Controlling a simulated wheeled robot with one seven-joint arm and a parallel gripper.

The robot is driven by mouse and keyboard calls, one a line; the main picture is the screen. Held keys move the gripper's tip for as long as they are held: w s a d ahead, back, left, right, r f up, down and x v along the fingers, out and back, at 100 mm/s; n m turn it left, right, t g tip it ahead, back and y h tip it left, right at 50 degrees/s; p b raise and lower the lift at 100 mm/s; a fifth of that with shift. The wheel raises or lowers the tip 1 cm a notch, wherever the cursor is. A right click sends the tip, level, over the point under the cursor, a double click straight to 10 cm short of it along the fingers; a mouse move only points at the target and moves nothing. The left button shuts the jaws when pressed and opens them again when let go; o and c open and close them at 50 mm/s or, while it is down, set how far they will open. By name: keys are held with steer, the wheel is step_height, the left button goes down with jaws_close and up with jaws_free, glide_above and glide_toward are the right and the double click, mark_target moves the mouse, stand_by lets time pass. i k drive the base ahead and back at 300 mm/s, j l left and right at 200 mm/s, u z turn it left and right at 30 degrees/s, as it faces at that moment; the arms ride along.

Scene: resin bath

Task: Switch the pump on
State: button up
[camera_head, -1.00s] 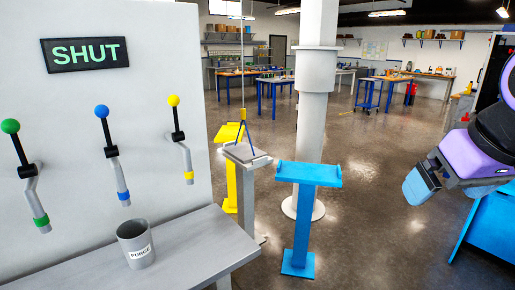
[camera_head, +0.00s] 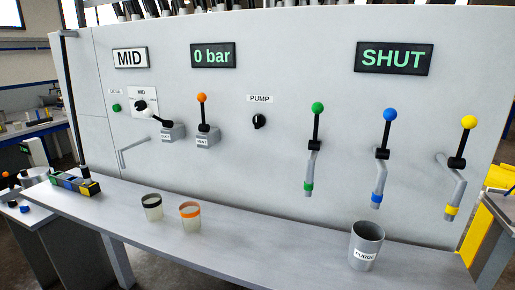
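The pump switch (camera_head: 259,121) is a small black rotary knob on the grey panel (camera_head: 285,75), under a white label (camera_head: 260,98) reading PUMP. Its pointer direction is too small to tell. A dark display (camera_head: 213,56) up and left of it reads "0 bar" in green. My gripper is not in view.
Left of the knob are an orange-topped lever (camera_head: 202,113) and a white-knobbed lever (camera_head: 147,110). Right of it are green (camera_head: 317,125), blue (camera_head: 386,135) and yellow (camera_head: 464,145) valve levers, under a SHUT display (camera_head: 394,58). Two cups and a PURGE pot (camera_head: 366,246) stand on the bench (camera_head: 285,243).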

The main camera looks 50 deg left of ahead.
mark_target(259, 120)
steer(key=u, duration=1.85)
